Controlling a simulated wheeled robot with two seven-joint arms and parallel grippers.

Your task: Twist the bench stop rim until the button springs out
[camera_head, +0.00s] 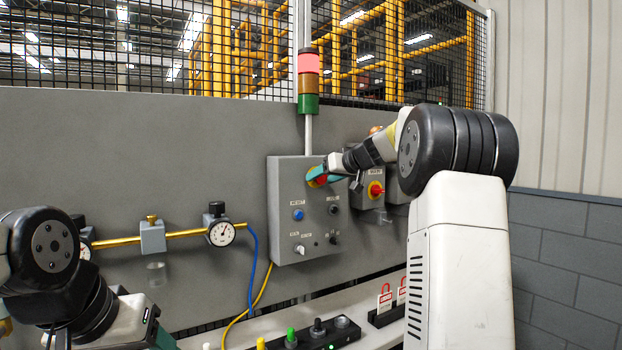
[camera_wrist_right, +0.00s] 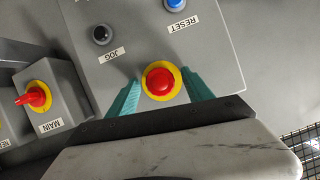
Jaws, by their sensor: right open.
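The bench stop is a red mushroom button (camera_wrist_right: 160,82) with a yellow rim (camera_wrist_right: 148,91), on the grey control box (camera_head: 285,195). In the head view the stop (camera_head: 316,178) is partly hidden by my right gripper (camera_head: 318,174), which is at the box's upper right. In the right wrist view the open teal fingers of my right gripper (camera_wrist_right: 163,92) stand on either side of the stop. Whether they touch the rim I cannot tell. My left arm shows at the lower left of the head view; its fingertips are out of view.
The box also has a blue reset button (camera_head: 298,215) and a black jog button (camera_head: 334,209). A red-and-yellow main switch (camera_head: 375,190) is close on the right. A stack light (camera_head: 308,80) glows red above. A gauge (camera_head: 221,232) and brass pipe are left; a bench ledge runs below.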

